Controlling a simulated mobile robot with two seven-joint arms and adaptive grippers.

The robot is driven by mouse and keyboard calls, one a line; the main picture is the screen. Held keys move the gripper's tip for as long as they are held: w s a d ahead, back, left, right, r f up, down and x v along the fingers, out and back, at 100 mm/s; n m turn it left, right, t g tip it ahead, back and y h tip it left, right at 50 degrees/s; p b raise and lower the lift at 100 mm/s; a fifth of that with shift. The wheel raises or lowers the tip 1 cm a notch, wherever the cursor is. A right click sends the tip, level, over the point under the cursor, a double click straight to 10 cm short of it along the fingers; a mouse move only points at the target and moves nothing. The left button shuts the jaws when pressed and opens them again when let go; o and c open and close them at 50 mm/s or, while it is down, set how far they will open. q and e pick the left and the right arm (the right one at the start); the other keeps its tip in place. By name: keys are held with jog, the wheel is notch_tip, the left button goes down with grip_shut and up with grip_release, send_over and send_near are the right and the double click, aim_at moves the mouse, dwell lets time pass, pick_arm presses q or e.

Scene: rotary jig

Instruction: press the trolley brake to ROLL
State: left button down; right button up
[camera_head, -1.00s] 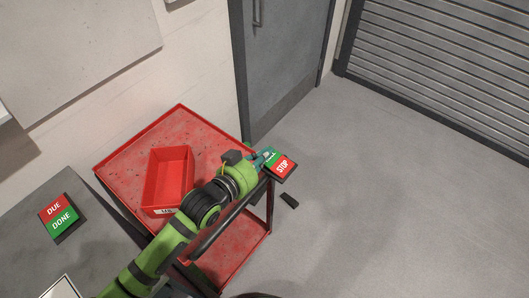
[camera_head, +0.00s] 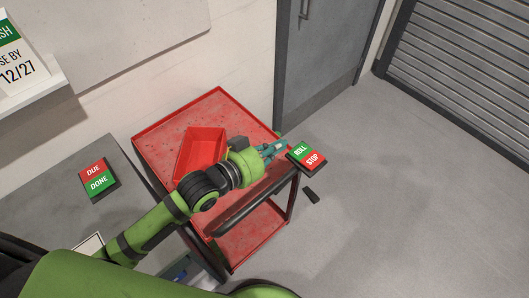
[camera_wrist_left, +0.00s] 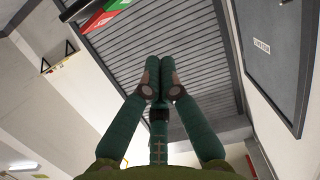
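The trolley brake (camera_head: 306,156) is a dark-edged rocker plate with a green ROLL half and a red STOP half, at the right corner of the red trolley (camera_head: 166,128). I cannot tell which half sits lower. My left gripper (camera_head: 280,146) is just left of the ROLL half in the head view, pointing towards it with a small apparent gap. In the left wrist view its fingertips (camera_wrist_left: 159,64) are together, with nothing seen between them. The brake also shows at the top left of that view (camera_wrist_left: 116,8), partly cut off. My right gripper is not in view.
A red bin (camera_head: 203,143) stands on the trolley under my left arm. A DUE/DONE plate (camera_head: 98,179) lies on the grey table (camera_head: 60,205) at left. A small dark piece (camera_head: 311,195) is by the trolley. The floor to the right is clear.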

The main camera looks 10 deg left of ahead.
pick_arm(q)
jog(key=v, duration=0.4)
jog(key=shift+b, duration=0.35)
jog(key=shift+f, duration=0.15)
